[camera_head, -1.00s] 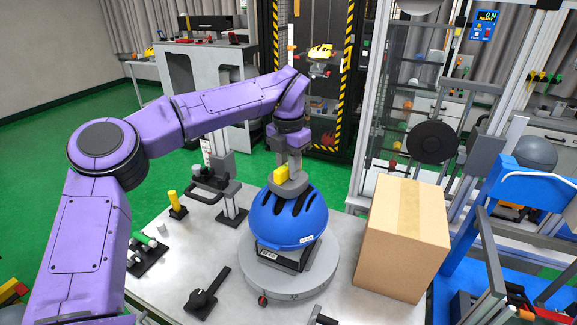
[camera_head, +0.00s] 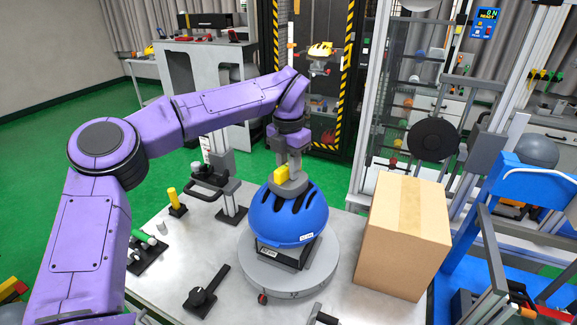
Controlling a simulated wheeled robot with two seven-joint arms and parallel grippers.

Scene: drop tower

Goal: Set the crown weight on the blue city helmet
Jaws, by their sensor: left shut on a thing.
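The blue city helmet (camera_head: 290,222) sits crown up on a dark block on a round grey turntable (camera_head: 300,277). My left gripper (camera_head: 293,175) points down over its crown and is shut on the crown weight (camera_head: 287,190), a grey piece with a yellow part beside the fingers. The weight is at the top of the helmet and looks to touch it; the gripper hides part of the contact. My right gripper is not in view.
A cardboard box (camera_head: 405,240) stands right of the turntable. A black lever (camera_head: 206,292), a yellow peg (camera_head: 174,200) and a dark clamp-like fixture (camera_head: 230,202) stand on the table to the left. A metal frame with a black disc (camera_head: 433,140) rises behind the box.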

